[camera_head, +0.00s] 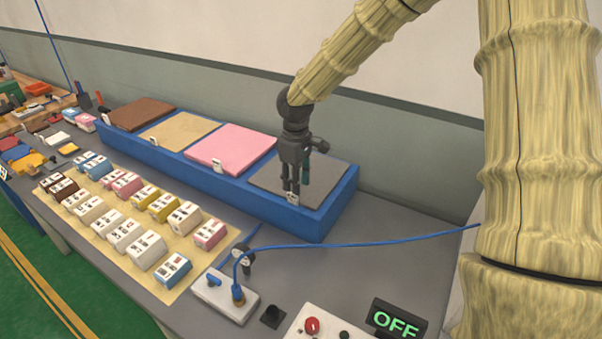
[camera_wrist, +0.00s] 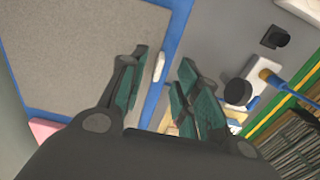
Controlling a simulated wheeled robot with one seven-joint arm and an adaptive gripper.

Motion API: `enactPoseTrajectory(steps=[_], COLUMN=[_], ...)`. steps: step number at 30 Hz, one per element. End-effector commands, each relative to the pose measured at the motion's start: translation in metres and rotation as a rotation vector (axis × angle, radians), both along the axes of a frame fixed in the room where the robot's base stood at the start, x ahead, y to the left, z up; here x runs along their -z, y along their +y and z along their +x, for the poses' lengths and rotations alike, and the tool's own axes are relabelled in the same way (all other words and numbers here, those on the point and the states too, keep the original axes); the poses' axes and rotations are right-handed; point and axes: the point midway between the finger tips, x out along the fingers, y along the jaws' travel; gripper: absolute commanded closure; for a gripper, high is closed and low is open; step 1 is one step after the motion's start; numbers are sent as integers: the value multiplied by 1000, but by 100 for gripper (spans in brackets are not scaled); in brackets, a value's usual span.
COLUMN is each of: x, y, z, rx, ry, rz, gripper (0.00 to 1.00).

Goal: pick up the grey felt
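The grey felt (camera_head: 323,177) is a flat square sheet lying in the rightmost section of a long blue tray (camera_head: 297,220). It fills much of the upper left of the wrist view (camera_wrist: 85,50). My gripper (camera_head: 293,195) points down over the front part of the grey felt, near a small white tag (camera_head: 293,198) at the tray's front edge. In the wrist view my gripper (camera_wrist: 160,100) has its two green-padded fingers spread apart with nothing between them. The white tag also shows beside the left finger (camera_wrist: 159,66). I cannot tell whether the fingertips touch the tray.
Brown (camera_head: 140,113), tan (camera_head: 180,131) and pink (camera_head: 231,143) sheets lie in the tray's other sections. Several small coloured boxes stand on a beige mat (camera_head: 185,244) in front. A white socket block (camera_head: 225,295) with a blue cable (camera_head: 360,243) is nearer. The wall is close behind.

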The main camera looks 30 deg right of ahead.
Motion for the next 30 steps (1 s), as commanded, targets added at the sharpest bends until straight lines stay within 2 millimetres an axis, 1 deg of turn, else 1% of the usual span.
enactPoseTrajectory(steps=[5,15,18,22,28,29,30], x=[7,40,47,52,52,52,52], y=[-1,-1,-1,0,-1,-1,-1], z=[-1,-2,-1,-1,-1,-1,-1], rx=[3,3,3,3,3,3,3], ry=[3,2,1,0,0,0,0], rz=[1,0,0,0,0,0,0], gripper=[68,68,68,68,68,70,77])
